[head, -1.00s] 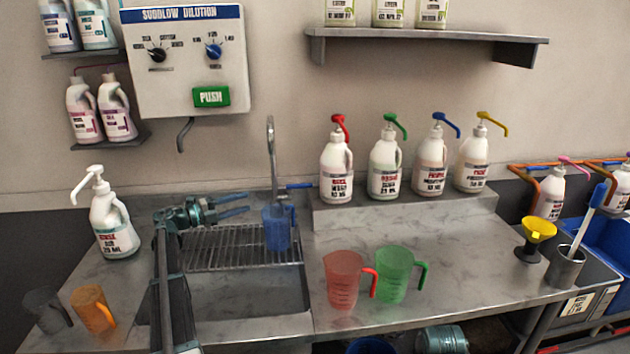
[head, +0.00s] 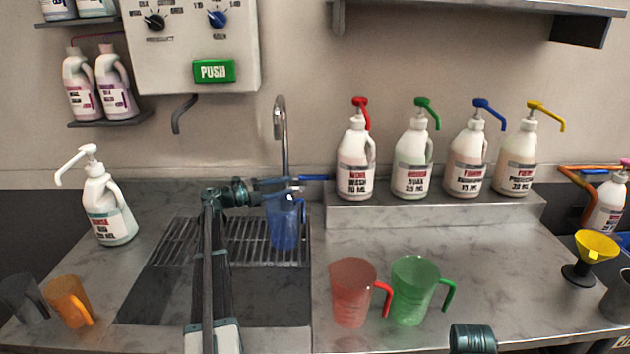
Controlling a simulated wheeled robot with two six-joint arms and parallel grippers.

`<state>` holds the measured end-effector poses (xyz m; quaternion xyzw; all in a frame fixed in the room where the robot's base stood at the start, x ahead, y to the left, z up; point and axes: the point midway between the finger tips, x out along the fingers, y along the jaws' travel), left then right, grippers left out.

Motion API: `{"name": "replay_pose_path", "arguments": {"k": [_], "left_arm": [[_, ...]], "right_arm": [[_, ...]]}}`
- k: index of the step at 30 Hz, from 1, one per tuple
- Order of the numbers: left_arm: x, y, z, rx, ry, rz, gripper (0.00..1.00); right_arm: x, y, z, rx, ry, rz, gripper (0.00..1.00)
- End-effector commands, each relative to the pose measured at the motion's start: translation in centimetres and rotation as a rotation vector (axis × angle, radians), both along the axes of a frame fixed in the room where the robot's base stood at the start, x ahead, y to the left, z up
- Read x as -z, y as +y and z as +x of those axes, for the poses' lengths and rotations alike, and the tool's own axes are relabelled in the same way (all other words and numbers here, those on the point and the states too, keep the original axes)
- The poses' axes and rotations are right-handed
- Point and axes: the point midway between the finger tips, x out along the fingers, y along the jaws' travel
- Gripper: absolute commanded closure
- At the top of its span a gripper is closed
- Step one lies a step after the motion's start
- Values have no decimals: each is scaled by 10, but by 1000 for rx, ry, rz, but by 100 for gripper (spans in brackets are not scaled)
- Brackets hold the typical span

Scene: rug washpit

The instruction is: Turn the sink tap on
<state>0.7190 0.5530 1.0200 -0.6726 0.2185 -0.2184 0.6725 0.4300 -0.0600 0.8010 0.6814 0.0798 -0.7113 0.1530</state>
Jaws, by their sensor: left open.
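The sink tap (head: 281,130) is a chrome gooseneck behind the sink. Its blue lever (head: 316,178) points right, level with the counter's back edge. A clear blue jug (head: 284,226) stands on the sink's wire grille (head: 180,242), below the spout. My left gripper (head: 292,184) reaches in from the left over the sink. Its fingers point right, in front of the tap's column and just left of the lever, and overlap the top of the jug in the picture. It is open and holds nothing. Whether a finger touches the lever or jug cannot be told.
Red (head: 352,290) and green (head: 413,288) jugs stand right of the sink. Pump bottles (head: 356,165) line the raised ledge right of the lever. A white pump bottle (head: 108,208) and an orange jug (head: 69,302) stand left. The dosing box (head: 190,50) hangs above.

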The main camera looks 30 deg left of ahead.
Motion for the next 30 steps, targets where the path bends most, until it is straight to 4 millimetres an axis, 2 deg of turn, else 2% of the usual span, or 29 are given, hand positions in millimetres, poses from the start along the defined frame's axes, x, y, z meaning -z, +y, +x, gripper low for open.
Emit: {"name": "replay_pose_path", "arguments": {"k": [6,15,21,30], "left_arm": [[0,-28,39,3,0,0,55],[0,-54,76,1,0,0,55],[0,-61,84,-1,0,0,55],[0,-62,86,-1,0,0,55]], "right_arm": [[0,0,0,0,0,0,50],[0,0,0,0,0,0,50],[0,0,0,0,0,0,50],[0,0,0,0,0,0,50]]}}
